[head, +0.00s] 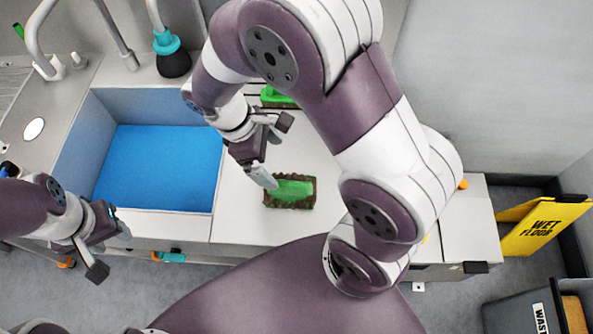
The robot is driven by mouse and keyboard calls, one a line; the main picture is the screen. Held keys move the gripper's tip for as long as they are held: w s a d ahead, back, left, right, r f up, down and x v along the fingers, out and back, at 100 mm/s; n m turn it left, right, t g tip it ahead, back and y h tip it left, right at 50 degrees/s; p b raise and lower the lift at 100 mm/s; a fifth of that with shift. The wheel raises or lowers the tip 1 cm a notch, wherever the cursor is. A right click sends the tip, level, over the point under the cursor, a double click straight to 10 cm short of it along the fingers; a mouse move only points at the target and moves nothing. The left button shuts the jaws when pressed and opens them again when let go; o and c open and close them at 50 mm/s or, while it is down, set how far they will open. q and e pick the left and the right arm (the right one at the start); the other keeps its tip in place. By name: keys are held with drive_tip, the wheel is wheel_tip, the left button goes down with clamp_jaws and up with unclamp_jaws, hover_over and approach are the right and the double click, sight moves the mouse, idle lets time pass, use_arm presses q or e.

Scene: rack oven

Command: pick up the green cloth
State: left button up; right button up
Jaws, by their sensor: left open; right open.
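A green item with a ragged brown border (294,190) lies flat on the white counter, right of the blue basin; it may be the green cloth. A second bright green item (274,97) lies farther back, partly hidden by my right arm, and I cannot tell its full shape. My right gripper (276,151) is open and empty above the counter, just behind the brown-edged item, with one fingertip near its left back corner. My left gripper (111,250) is open and empty at the counter's front edge, at left.
A blue-bottomed sink basin (160,165) fills the counter's left half. Taps and a teal-and-black bottle (172,52) stand behind it. A yellow wet floor sign (543,227) and a waste bin (520,315) stand at right. Bare counter (240,215) lies between basin and brown-edged item.

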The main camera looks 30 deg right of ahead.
sight(290, 182)
drive_tip(key=f+b, duration=0.1)
drive_tip(key=s+f+b, duration=0.1)
drive_tip(key=f, duration=0.1)
drive_tip(key=shift+s, duration=0.1)
drive_tip(key=x, duration=0.2)
drive_tip(key=d+x, duration=0.1)
drive_tip(key=x, duration=0.6)
drive_tip(key=shift+a, duration=0.25)
drive_tip(key=shift+d+f, duration=0.15)
drive_tip(key=c, duration=1)
